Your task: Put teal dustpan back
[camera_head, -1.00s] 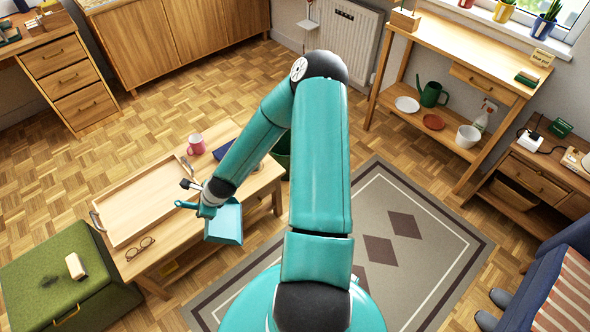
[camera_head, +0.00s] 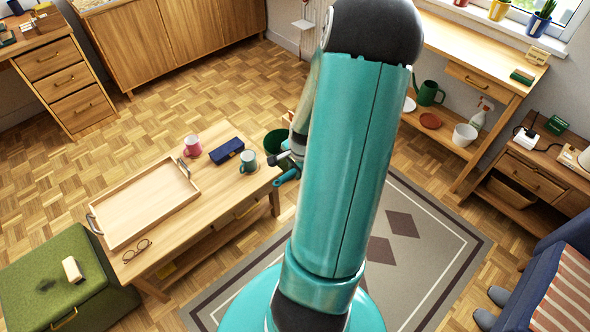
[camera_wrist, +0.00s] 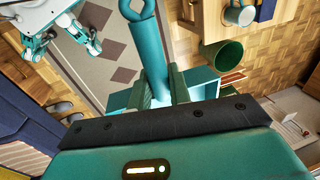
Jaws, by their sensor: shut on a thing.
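The teal dustpan shows in the wrist view, with its looped handle (camera_wrist: 142,40) upward in the picture and its pan (camera_wrist: 198,84) partly hidden behind the fingers. My gripper (camera_wrist: 160,80) is shut on the dustpan's handle. In the head view the end of the dustpan's handle (camera_head: 286,178) sticks out left of my arm, and the pan is hidden behind the arm. My gripper (camera_head: 292,158) there is mostly hidden too, just off the right end of the low wooden table (camera_head: 215,208).
A dark green bin (camera_head: 275,142) stands by the table's right end. A shelf bench (camera_head: 480,75) stands at right. The rug (camera_head: 440,225) is clear.

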